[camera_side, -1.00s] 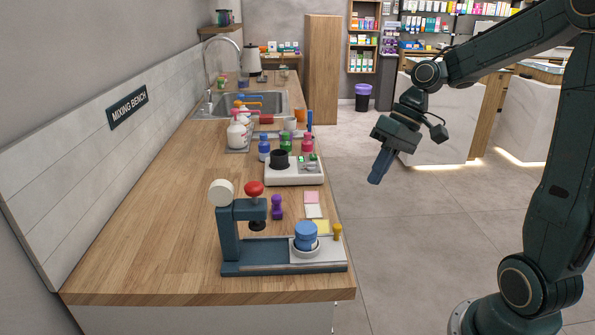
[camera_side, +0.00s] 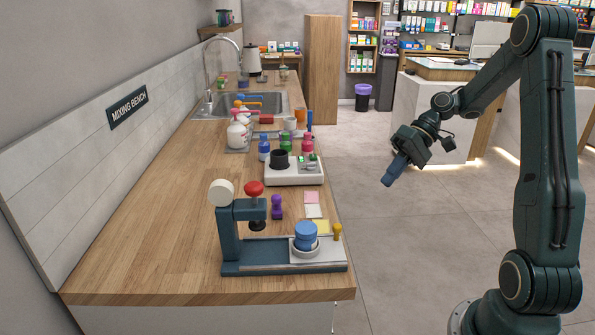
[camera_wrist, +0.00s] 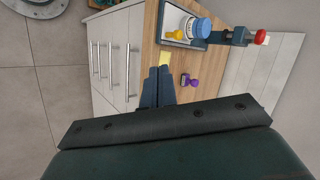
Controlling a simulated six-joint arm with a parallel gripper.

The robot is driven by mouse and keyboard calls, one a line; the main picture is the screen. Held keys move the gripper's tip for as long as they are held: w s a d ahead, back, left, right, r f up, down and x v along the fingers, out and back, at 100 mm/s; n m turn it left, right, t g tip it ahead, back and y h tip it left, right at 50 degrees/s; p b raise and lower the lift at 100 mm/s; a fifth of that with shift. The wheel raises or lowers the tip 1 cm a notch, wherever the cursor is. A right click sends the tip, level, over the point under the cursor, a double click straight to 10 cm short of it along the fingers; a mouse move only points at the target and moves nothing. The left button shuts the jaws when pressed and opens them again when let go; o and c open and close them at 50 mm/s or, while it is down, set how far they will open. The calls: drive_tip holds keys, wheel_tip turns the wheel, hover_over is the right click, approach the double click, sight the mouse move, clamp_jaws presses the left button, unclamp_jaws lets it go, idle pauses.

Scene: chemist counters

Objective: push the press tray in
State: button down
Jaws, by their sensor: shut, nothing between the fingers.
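The press (camera_side: 229,236) stands at the near end of the wooden counter, with a dark base, a red knob (camera_side: 254,188) and a cream wheel. Its pale tray (camera_side: 277,251) sticks out to the right, away from the press column. A blue-lidded jar (camera_side: 305,236) sits in a white ring on the tray. A yellow knob (camera_side: 337,232) stands at the tray's right end. My gripper (camera_side: 388,182) is shut and empty, in the air over the floor, right of the counter and apart from the tray. The wrist view shows its fingers (camera_wrist: 157,88) together, with the jar (camera_wrist: 202,27) beyond.
A purple stamp (camera_side: 276,207) and yellow, white and pink notes (camera_side: 312,204) lie behind the tray. A white device (camera_side: 293,172) with a black cup stands farther back, near several small bottles. The floor right of the counter is clear.

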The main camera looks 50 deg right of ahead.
sight(317, 243)
drive_tip(key=a+r+x, duration=0.2)
drive_tip(key=x, duration=1)
drive_tip(key=shift+w+a+f, duration=0.2)
drive_tip(key=shift+w+f, duration=0.1)
drive_tip(key=shift+w, duration=0.05)
drive_tip(key=w+a, duration=0.7)
drive_tip(key=shift+w+a, duration=0.3)
drive_tip(key=shift+w, duration=0.05)
idle(0.3)
